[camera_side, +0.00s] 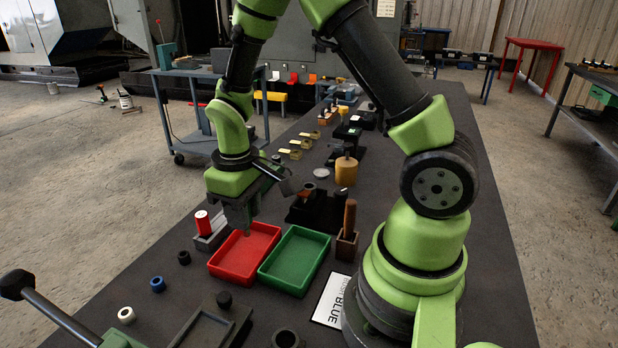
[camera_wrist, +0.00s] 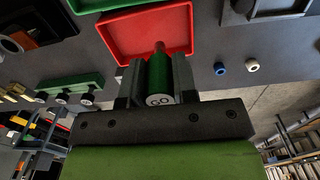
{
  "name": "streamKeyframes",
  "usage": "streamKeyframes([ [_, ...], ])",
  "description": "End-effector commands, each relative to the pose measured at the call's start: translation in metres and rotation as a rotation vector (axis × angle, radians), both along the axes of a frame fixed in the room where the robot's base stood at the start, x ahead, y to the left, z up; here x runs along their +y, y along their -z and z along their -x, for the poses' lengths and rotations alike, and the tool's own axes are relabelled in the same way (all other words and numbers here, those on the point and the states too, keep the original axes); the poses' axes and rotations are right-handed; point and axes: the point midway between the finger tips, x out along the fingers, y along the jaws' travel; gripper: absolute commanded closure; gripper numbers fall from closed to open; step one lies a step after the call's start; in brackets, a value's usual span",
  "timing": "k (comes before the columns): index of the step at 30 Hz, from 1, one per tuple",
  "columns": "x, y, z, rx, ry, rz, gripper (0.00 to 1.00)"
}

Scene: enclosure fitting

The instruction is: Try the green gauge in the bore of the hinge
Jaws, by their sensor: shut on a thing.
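My gripper (camera_side: 243,214) points down over the back left part of the red tray (camera_side: 221,268). It is shut on the green gauge (camera_wrist: 158,72), whose end marked GO faces the wrist camera. The gauge's far end hangs above the red tray (camera_wrist: 112,33) in the wrist view, apart from its floor as far as I can tell. In the side view the jaws mostly hide the gauge. Several small brass-coloured pieces (camera_side: 295,143) stand farther up the bench, but I cannot tell whether the hinge is among them. No bore shows clearly in them.
A green tray (camera_side: 325,248) lies right of the red one. A grey stand with a red cylinder (camera_side: 203,224) is close left of my gripper. Small rings (camera_side: 158,284) lie in front.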

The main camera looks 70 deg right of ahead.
Motion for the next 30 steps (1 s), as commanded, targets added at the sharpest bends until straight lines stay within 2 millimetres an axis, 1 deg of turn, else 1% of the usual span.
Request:
streamKeyframes([
  [30, -0.032, 0.0, 0.006, 0.0, 0.001, 0.0, 0.98],
])
